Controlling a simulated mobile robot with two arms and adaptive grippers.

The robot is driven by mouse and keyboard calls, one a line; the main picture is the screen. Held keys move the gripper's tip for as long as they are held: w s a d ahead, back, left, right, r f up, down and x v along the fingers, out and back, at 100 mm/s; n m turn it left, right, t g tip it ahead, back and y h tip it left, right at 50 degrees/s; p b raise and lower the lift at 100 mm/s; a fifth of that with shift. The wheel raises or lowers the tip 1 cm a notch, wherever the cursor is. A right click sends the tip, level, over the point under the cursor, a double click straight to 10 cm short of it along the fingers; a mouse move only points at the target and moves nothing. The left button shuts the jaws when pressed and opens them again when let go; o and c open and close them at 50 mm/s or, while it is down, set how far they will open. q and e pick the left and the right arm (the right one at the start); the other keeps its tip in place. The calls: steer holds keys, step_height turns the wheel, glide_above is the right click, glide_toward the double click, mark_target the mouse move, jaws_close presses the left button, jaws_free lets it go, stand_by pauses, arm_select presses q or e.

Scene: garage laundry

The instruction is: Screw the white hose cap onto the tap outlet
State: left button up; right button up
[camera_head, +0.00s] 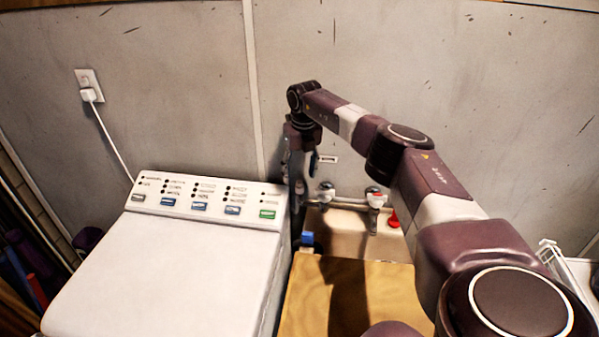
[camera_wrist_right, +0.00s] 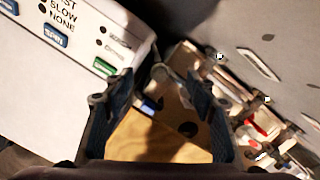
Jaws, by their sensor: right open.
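My right gripper (camera_head: 305,165) hangs in front of the wall, above the gap between the washing machine and the sink. It is open, with no object seen between its fingers in the right wrist view (camera_wrist_right: 160,82). The tap fittings (camera_head: 375,198) are on the wall over the sink, to the right of and below the gripper. One fitting has a red part (camera_head: 393,219). Another metal fitting (camera_head: 325,191) sits to its left, nearer the gripper. I cannot make out the white hose cap for certain in either view. My left gripper is not in view.
The white washing machine (camera_head: 165,265) stands at left. A wooden board (camera_head: 380,292) lies in front of the sink (camera_head: 345,232). A small blue-topped item (camera_head: 307,239) is at the board's left rear corner. A white plug (camera_head: 89,95) and cord are on the wall.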

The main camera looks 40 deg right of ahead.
mark_target(300, 182)
steer(key=shift+f+b, duration=1.1)
steer(key=shift+f, duration=1)
jaws_close()
steer(key=shift+r, duration=0.1)
stand_by(0.8)
steer(key=shift+r+m+p, duration=0.2)
steer(key=shift+m+p, duration=0.7)
steer(key=shift+p, duration=0.15)
steer(key=shift+m+p, duration=0.35)
steer(key=shift+m, duration=0.35)
steer(key=shift+f+m+h, duration=0.1)
steer(key=shift+m+h, duration=0.2)
steer(key=shift+m, duration=0.3)
steer(key=shift+f+m+p, duration=0.2)
steer(key=shift+m+p, duration=0.15)
steer(key=shift+m, duration=0.35)
